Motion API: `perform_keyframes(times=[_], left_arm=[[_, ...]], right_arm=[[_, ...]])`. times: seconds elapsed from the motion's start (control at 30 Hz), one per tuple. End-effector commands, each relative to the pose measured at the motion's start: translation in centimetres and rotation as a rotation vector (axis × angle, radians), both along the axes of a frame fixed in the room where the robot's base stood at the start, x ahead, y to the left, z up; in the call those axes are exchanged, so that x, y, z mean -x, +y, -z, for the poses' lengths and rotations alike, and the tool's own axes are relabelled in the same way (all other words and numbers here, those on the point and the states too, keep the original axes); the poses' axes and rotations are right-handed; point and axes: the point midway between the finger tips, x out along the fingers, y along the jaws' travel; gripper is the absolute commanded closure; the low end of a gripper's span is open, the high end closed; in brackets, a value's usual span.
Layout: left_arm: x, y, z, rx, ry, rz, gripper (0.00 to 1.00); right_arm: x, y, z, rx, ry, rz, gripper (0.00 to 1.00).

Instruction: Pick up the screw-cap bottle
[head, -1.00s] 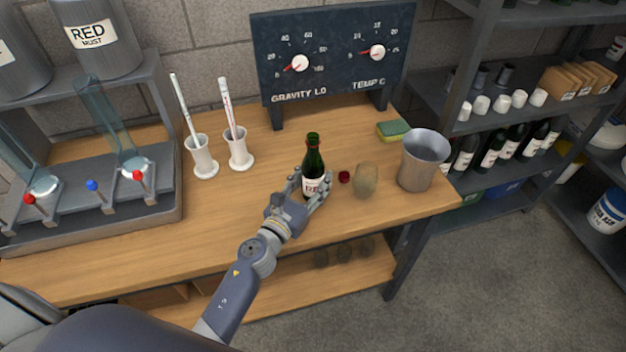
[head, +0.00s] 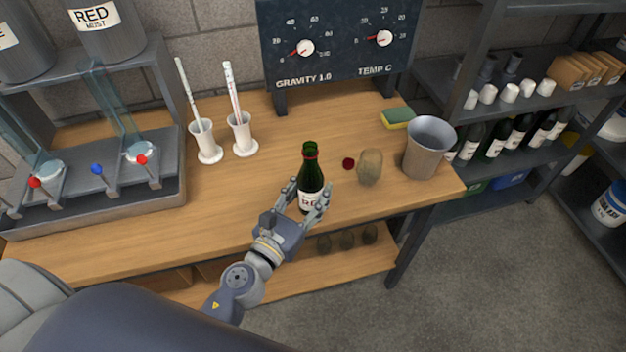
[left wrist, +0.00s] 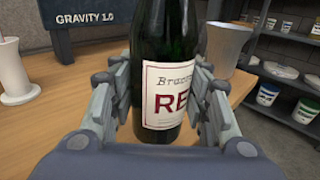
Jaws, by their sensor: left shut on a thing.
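The bottle (head: 311,178) is dark green with a red band at the neck and a white label with red letters. It stands upright between the fingers of my left gripper (head: 308,197), near the front of the wooden bench. In the left wrist view the bottle (left wrist: 166,38) fills the middle, with a finger of the left gripper (left wrist: 160,110) on each side of its label. The left gripper is shut on it. Its base is mostly hidden, and I cannot tell how far it is off the bench. My right gripper is not in view.
A small dark red round piece (head: 348,164), a tan cup-like object (head: 370,168) and a metal bucket (head: 428,149) are right of the bottle. Two white cylinders (head: 208,154) stand left. A gauge board (head: 340,45) is behind. The bench (head: 270,150) is clear just behind the bottle.

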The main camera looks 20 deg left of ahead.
Motion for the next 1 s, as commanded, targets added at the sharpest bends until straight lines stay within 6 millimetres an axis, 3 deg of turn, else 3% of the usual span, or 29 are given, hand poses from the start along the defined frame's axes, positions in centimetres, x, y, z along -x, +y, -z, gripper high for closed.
perform_keyframes(times=[0.5, 1.0], left_arm=[[4.7, -0.9, -0.4, 0.001, -0.002, 0.001, 0.93], [5.9, -1.1, -0.7, 0.001, -0.003, 0.0, 0.93]], right_arm=[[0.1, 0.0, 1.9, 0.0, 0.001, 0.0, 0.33], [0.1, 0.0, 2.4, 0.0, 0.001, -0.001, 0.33]])
